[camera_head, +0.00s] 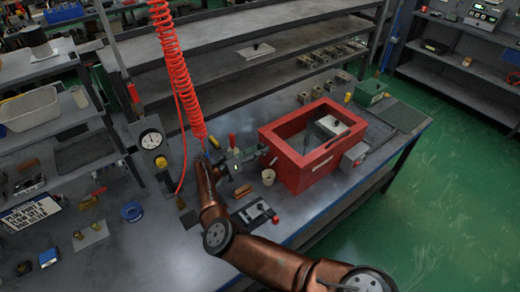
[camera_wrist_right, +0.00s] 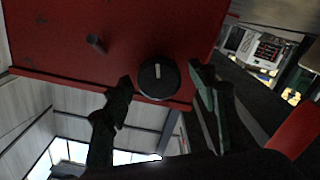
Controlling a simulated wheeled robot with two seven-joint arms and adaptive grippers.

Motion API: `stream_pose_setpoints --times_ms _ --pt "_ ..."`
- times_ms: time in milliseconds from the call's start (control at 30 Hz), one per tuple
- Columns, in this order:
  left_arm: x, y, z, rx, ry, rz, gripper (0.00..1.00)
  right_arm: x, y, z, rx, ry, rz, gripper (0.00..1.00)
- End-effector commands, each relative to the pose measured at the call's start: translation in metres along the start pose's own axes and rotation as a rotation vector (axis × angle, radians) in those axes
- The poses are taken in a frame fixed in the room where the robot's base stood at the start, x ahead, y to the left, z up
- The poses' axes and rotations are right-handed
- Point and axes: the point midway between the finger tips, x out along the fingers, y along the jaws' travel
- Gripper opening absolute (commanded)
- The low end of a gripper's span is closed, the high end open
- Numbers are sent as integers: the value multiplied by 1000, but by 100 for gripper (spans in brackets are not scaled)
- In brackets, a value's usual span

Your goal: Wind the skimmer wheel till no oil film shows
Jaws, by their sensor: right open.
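A red open-topped tank (camera_head: 300,160) stands on the bench, with a pale block-shaped part (camera_head: 328,126) inside it. Its near walls hide most of the inside, and I cannot make out any oil film. In the right wrist view the red wall (camera_wrist_right: 60,25) carries a round black knob (camera_wrist_right: 157,77) with a pale line across it, probably the skimmer wheel. A short dark peg (camera_wrist_right: 96,43) juts from the wall to its left. My right gripper (camera_head: 248,160) is at the tank's left side. In the wrist view its open fingers (camera_wrist_right: 158,80) stand either side of the knob; contact cannot be told.
A coiled red hose (camera_head: 175,70) hangs behind my right wrist. A gauge (camera_head: 151,139) stands at left.

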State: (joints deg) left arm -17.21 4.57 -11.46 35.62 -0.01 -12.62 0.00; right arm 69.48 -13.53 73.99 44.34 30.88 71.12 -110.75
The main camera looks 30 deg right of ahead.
Motion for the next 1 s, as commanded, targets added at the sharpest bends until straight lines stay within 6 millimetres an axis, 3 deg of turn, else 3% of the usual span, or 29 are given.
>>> stream_pose_setpoints --times_ms 333,900,1000 --pt "0 0 0 0 -1 0 0 6 0 1 0 -1 1 53" --pt "0 0 1 0 -2 0 0 6 0 0 0 -1 1 14" --pt "0 0 1 0 -2 0 0 6 0 0 0 -1 1 11"
